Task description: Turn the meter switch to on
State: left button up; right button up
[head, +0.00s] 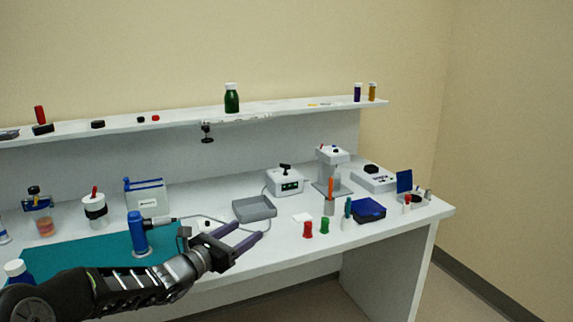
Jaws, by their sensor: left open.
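A white box that looks like the meter (286,183) stands toward the back of the bench, right of centre, with a small dark display on its front. A black lever-like part (285,168) on its top looks like the switch; its setting is too small to tell. A grey cable runs from the box area to a probe by a blue stand (138,232). My left gripper (247,230) is open and empty over the bench's front edge, in front of and left of the meter, well apart from it. My right gripper is not in view.
A grey tray (254,209) lies between my left gripper and the meter. Red (308,229) and green (325,226) pieces, a pen holder (329,206) and a blue box (368,209) stand to the right. A shelf (180,123) runs behind.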

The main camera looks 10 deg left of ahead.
aim_at(282, 166)
jog(key=i, duration=1.35)
